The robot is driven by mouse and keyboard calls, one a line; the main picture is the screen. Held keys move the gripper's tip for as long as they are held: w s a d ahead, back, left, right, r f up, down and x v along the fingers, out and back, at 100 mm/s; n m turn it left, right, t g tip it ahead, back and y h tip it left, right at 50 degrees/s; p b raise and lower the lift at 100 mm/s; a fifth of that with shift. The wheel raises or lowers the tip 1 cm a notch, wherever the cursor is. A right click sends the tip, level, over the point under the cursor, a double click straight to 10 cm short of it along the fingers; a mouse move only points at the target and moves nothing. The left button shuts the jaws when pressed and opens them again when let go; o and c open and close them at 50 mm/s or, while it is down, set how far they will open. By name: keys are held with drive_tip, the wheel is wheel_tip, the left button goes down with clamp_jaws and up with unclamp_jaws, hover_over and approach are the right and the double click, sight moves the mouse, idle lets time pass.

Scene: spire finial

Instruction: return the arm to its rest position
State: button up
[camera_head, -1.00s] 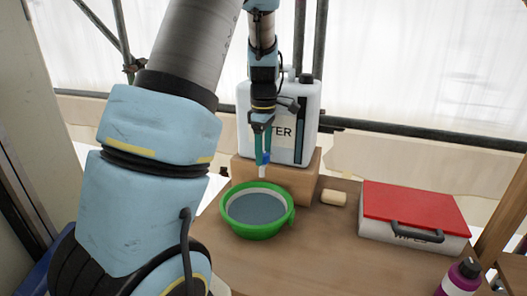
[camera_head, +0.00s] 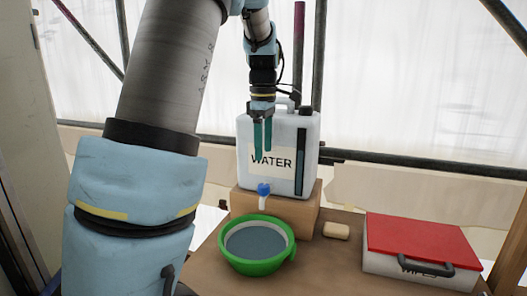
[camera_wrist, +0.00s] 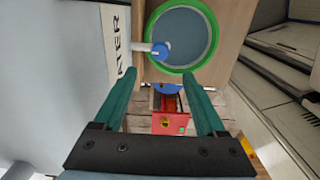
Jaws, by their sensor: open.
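My gripper (camera_head: 263,137) is open and empty, its two green fingers pointing down in front of the upper part of the white water container. In the wrist view the gripper (camera_wrist: 165,82) shows its fingers spread apart with nothing between them. The water container (camera_head: 246,172) stands upright on a wooden block (camera_head: 300,208). Its blue-handled tap (camera_head: 263,190) sits below my fingertips, apart from them. Under the tap is a green basin (camera_head: 282,264) holding greyish-blue liquid; the basin also shows in the wrist view (camera_wrist: 216,30).
A small pale block (camera_head: 336,230) lies right of the basin. A white box with a red lid (camera_head: 425,238) and dark handle stands at the right on the wooden table (camera_head: 330,275). Metal scaffold bars (camera_head: 430,163) run behind. A red box (camera_wrist: 170,124) lies lower down in the wrist view.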

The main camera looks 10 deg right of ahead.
drive_tip(key=s+a+f+m+t, duration=0.1)
drive_tip(key=s+a+f+m, duration=1.1)
drive_tip(key=s+a+m, duration=0.1)
drive_tip(key=s+m, duration=0.1)
drive_tip(key=s, duration=0.1)
drive_tip(key=shift+s+a+f+t, duration=0.2)
drive_tip(key=shift+s+a+t, duration=0.1)
drive_tip(key=shift+s+a, duration=0.05)
idle(1.1)
